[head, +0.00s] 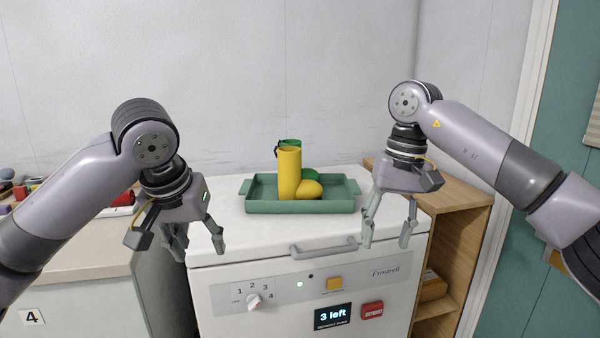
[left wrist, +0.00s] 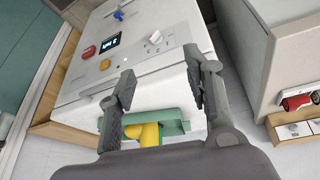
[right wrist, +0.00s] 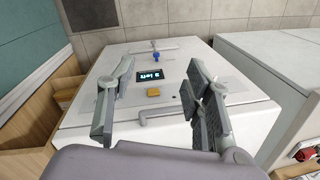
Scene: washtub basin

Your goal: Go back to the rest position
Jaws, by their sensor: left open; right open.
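My left gripper (head: 196,242) is open and empty, above the front left of the white machine's top in the head view. Its fingers also show apart in the left wrist view (left wrist: 160,88). My right gripper (head: 390,236) is open and empty, above the machine's front right edge. Its fingers also show apart in the right wrist view (right wrist: 157,92). Neither gripper touches anything that I can see.
A green tray (head: 262,208) on the white machine (head: 235,245) holds a tall yellow cylinder (head: 289,174), a yellow rounded item (head: 310,189) and green items behind. A wooden shelf (head: 462,220) stands at right, a counter (head: 85,255) at left. The air between my grippers is clear.

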